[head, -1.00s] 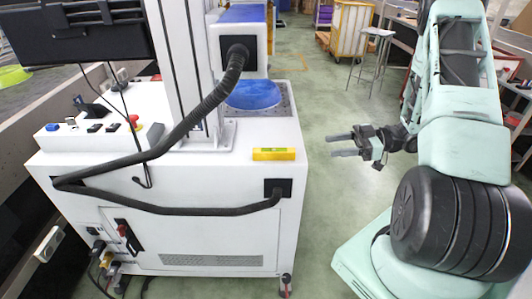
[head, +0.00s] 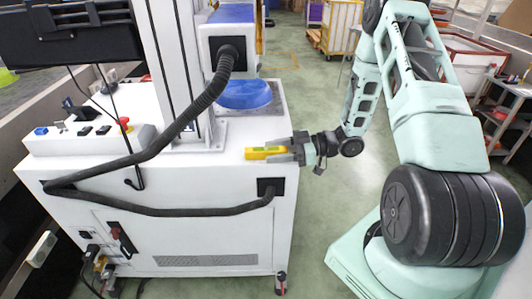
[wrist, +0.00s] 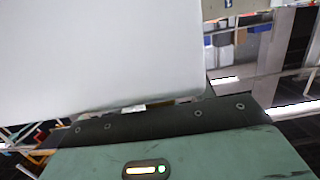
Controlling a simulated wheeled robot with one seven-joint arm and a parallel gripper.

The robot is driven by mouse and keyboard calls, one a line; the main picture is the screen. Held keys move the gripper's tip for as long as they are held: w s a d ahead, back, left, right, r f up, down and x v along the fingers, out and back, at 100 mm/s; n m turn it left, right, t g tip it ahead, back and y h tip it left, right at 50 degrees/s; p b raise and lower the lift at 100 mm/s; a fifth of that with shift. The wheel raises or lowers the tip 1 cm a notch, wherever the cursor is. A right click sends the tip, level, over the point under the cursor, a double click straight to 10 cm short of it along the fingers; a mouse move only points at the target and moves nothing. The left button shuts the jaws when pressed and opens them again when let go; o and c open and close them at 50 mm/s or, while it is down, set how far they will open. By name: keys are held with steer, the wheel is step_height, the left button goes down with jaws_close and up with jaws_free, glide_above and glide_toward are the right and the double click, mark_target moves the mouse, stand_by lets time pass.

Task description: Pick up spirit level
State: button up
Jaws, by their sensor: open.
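The spirit level (head: 264,153) is a small yellow bar with a green part. In the head view it lies on the white top of the machine cabinet, near its right front edge. My gripper (head: 294,148) is open at the right end of the level, its fingers pointing left over that end. I cannot tell whether the fingers touch it. In the wrist view the white cabinet surface (wrist: 95,50) fills much of the upper left, and the level is not clearly seen there.
The white cabinet (head: 215,235) bears a black hose (head: 150,210), a column and a blue disc (head: 245,95). A switch box with a red button (head: 124,122) stands at its left. Clear green floor (head: 340,200) lies to the right. A yellow cart (head: 340,28) stands farther back.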

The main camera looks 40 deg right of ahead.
steer(key=shift+w+a+f, duration=0.1)
steer(key=shift+w+a, duration=0.25)
steer(key=shift+a, duration=0.2)
jaws_close()
